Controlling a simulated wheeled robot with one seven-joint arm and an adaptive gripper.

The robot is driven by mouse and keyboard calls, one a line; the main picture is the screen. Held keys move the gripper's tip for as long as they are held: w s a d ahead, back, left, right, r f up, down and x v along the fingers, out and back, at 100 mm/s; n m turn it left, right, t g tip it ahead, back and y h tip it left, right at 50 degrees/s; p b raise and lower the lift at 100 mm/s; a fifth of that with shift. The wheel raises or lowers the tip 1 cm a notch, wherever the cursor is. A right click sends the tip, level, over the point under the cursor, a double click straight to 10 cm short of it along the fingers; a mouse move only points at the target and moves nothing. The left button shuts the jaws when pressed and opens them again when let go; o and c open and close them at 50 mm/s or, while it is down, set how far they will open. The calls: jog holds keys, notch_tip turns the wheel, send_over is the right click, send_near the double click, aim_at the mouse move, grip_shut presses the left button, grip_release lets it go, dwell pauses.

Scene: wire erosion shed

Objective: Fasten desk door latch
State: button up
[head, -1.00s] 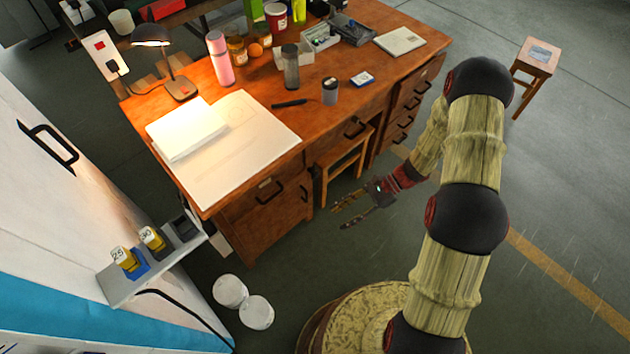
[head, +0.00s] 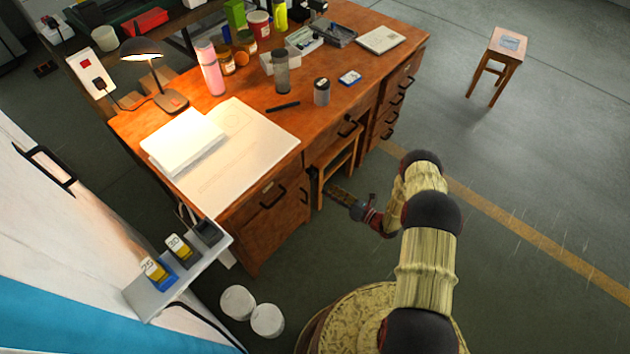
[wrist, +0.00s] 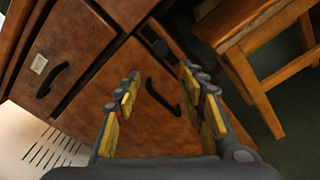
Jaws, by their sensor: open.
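The wooden desk (head: 235,205) has a left pedestal with a drawer (head: 270,195) above a door (head: 275,240). In the wrist view the door (wrist: 130,110) fills the middle, tilted, with a black bar handle (wrist: 163,97). A dark fitting (wrist: 157,45) sits at the door's edge towards the seat; it may be the latch, but its state is unclear. My gripper (head: 338,191) is beside the pedestal, by the kneehole. In the wrist view my gripper (wrist: 160,76) is open and empty, its yellow-padded fingers apart and pointing at the door, with the handle showing between them.
A wooden seat (wrist: 262,50) stands right of the door in the wrist view, close to my fingers. A shelf with small boxes (head: 165,290) juts from the white cabinet at left. Two white tubs (head: 252,310) are on the floor.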

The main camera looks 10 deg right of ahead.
aim_at(313, 175)
jog(key=w+a+r+m+b, duration=0.1)
jog(key=w+a+b, duration=0.1)
jog(key=w, duration=0.5)
jog(key=shift+a+m+t, duration=0.3)
jog(key=shift+a+t, duration=0.1)
jog(key=shift+a, duration=0.45)
jog(key=shift+c, duration=0.5)
grip_shut()
